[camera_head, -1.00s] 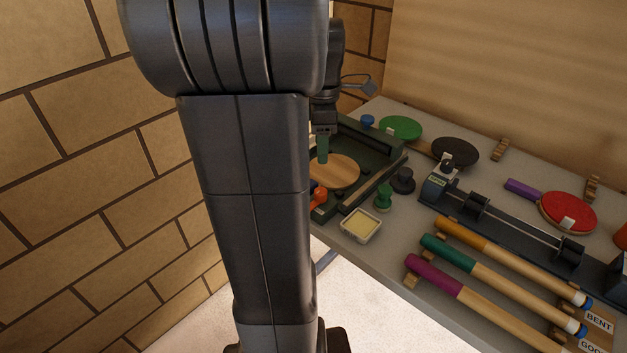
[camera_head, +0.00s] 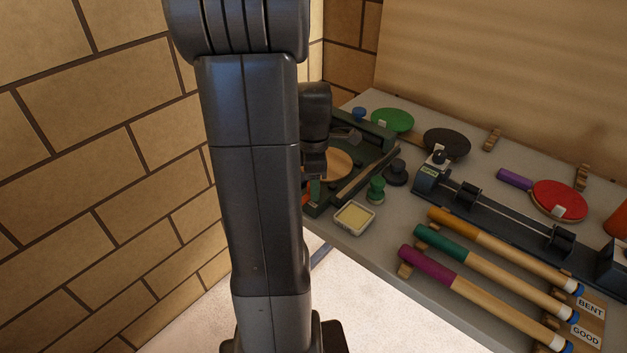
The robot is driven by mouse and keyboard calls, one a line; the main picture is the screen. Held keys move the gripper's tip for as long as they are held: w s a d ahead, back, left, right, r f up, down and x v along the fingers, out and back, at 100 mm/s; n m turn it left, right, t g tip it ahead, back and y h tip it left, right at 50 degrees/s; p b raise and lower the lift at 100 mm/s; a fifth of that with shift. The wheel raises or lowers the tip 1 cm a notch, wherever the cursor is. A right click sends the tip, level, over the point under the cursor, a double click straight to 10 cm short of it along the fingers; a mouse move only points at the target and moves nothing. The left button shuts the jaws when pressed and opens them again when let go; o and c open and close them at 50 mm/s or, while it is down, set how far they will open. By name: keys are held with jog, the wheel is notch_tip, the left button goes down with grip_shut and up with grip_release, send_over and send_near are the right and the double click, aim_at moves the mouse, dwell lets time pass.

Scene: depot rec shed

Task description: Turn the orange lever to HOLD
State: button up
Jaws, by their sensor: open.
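The orange lever (camera_head: 305,200) shows only as a small orange sliver at the near left of the dark green fixture (camera_head: 366,178). My arm hides most of it, and I cannot tell which position it points to. No HOLD mark is readable. My gripper (camera_head: 315,189) is low over the near left part of the fixture, right beside the lever in the picture. A green finger shows. The gripper is open; whether it touches the lever is hidden. A round wooden disc (camera_head: 335,165) lies in the fixture behind it.
A tray with a pale yellow block (camera_head: 354,218), a green knob (camera_head: 376,190) and a black knob (camera_head: 396,172) stand right of the fixture. Farther right are a long dark rail jig (camera_head: 510,222), several cues (camera_head: 480,285) and paddles (camera_head: 559,199). A brick wall (camera_head: 110,180) is at left.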

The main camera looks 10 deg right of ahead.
jog(key=c, duration=1)
jog(key=shift+o, duration=0.2)
